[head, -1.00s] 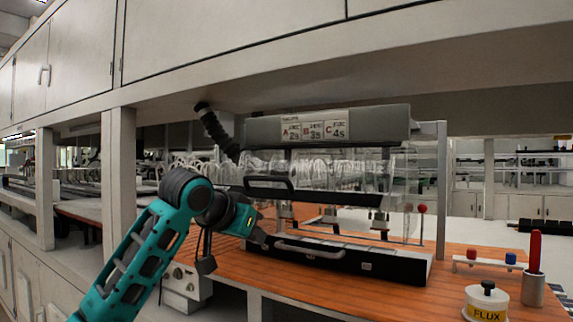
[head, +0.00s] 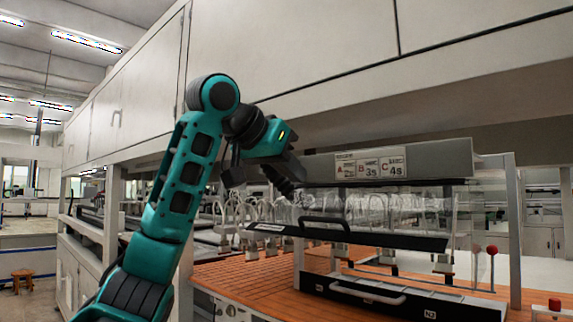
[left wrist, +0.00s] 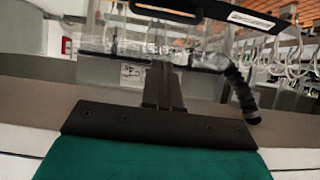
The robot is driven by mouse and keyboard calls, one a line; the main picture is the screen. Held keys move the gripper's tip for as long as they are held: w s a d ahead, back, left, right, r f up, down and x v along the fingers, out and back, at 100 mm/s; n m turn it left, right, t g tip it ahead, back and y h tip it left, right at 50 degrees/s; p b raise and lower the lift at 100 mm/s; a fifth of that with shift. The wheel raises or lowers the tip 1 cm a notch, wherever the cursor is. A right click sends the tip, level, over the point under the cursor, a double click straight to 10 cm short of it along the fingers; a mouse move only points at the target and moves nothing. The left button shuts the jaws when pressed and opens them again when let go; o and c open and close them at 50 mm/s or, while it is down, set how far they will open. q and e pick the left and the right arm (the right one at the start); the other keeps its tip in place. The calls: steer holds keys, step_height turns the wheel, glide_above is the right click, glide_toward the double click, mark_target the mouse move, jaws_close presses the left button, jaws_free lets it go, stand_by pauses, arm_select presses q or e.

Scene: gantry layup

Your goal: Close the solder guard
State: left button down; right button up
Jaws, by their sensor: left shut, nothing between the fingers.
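The solder guard is a clear panel (head: 390,213) under a grey housing (head: 420,165). A black bar (head: 400,241) runs along its lower edge, with a black handle (head: 326,226) on it. The bar hangs well above the black front (head: 440,304) of the machine base, leaving an open gap. My left gripper (head: 291,186) is shut and empty, at the housing's left end, above and left of the handle. In the left wrist view its fingers (left wrist: 163,85) are together, with the black bar (left wrist: 215,14) beyond them. My right gripper is not in view.
A light handle (head: 366,291) sits on the base front. Wall cabinets (head: 300,45) overhang the bench close above my left arm. A red-knobbed rod (head: 491,250) stands at the right of the guard. Orange bench top (head: 235,277) is clear at lower left.

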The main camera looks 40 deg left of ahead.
arm_select(q)
steer(key=w+f, duration=0.5)
steer(key=f, duration=0.1)
steer(key=shift+w+d+f, duration=0.15)
steer(key=shift+w+d, duration=0.05)
steer(key=shift+w, duration=0.2)
